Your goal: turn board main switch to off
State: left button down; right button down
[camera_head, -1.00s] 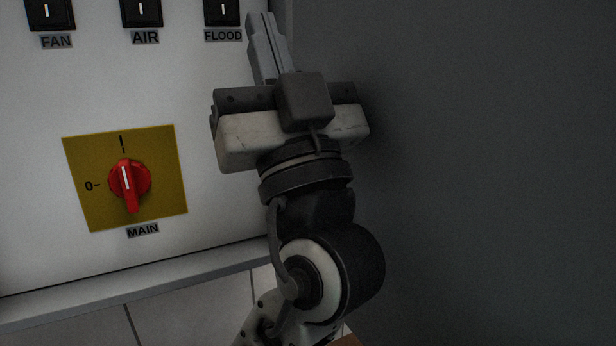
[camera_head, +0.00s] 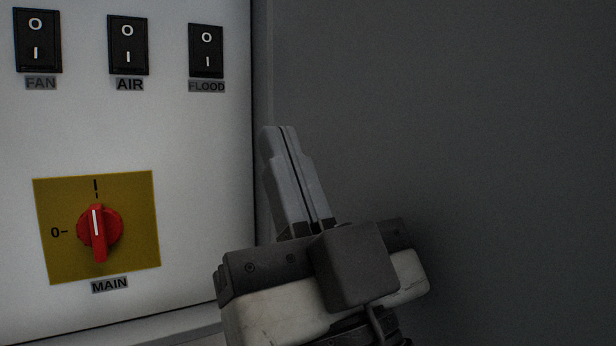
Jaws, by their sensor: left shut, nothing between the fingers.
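The red main switch (camera_head: 99,240) is a rotary knob on a yellow plate (camera_head: 140,250) at the lower left of the white board (camera_head: 170,130). Its white pointer line stands nearly upright, toward the "I" mark at the top. The "0" mark lies to its left. A "MAIN" label (camera_head: 109,285) sits below the plate. My left gripper (camera_head: 278,130) is to the right of the knob, just past the board's right edge, pointing up. Its fingers are shut together with nothing between them, clear of the knob. My right gripper is not in view.
Three black rocker switches sit along the upper board: FAN (camera_head: 38,41), AIR (camera_head: 128,46) and FLOOD (camera_head: 206,51). A plain dark grey surface (camera_head: 480,120) fills the right side. The space in front of the knob is clear.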

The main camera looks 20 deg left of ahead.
aim_at(99, 227)
jog(key=k, duration=2)
